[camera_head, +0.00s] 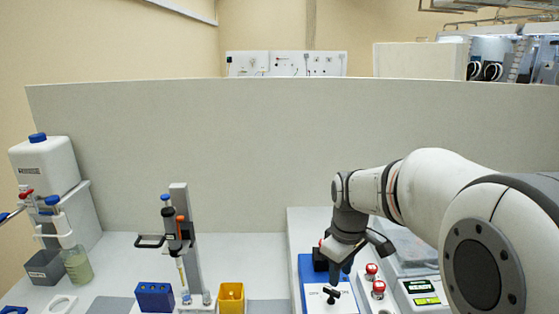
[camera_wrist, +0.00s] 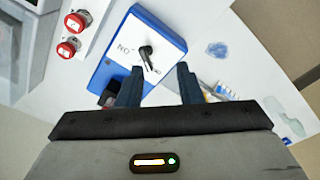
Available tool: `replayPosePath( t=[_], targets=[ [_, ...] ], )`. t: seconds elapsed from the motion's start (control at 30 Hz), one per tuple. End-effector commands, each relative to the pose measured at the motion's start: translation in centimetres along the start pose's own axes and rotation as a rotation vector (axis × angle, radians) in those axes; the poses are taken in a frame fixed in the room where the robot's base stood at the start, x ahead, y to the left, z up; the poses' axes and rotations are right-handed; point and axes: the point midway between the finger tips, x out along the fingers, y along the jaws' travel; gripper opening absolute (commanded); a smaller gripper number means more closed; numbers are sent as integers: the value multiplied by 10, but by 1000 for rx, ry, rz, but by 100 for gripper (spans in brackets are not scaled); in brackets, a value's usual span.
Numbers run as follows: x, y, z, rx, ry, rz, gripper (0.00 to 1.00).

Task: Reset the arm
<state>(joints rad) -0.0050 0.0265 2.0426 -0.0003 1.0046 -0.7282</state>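My arm reaches in from the right in the head view, bent downward at the wrist. My gripper (camera_head: 336,272) points down over a blue box with a white top (camera_head: 312,299) and a black T-shaped handle (camera_head: 331,294). In the wrist view my gripper (camera_wrist: 159,75) shows two dark fingers, apart, with nothing between them. The black handle (camera_wrist: 146,52) on the blue box (camera_wrist: 115,68) lies just beyond the fingertips. I cannot tell whether they touch anything.
Red-topped buttons (camera_head: 378,288) and a device with a green display (camera_head: 426,301) stand beside the box. A pipette stand (camera_head: 181,225), blue rack (camera_head: 154,297), yellow container (camera_head: 231,297) and white jug (camera_head: 45,165) are left. A grey panel (camera_head: 215,150) closes the back.

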Motion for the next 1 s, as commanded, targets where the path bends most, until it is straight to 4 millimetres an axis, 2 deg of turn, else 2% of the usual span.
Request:
replayPosePath(
  t=[0.03,0.2,0.43,0.63,1.0],
  targets=[
    [-10,-12,15,72,21,18,33],
    [-24,-50,59,329,83,54,33],
    [-24,-92,107,615,161,75,33],
    [-19,-106,123,726,193,77,33],
    [-18,-107,124,736,194,77,33]
  ],
)
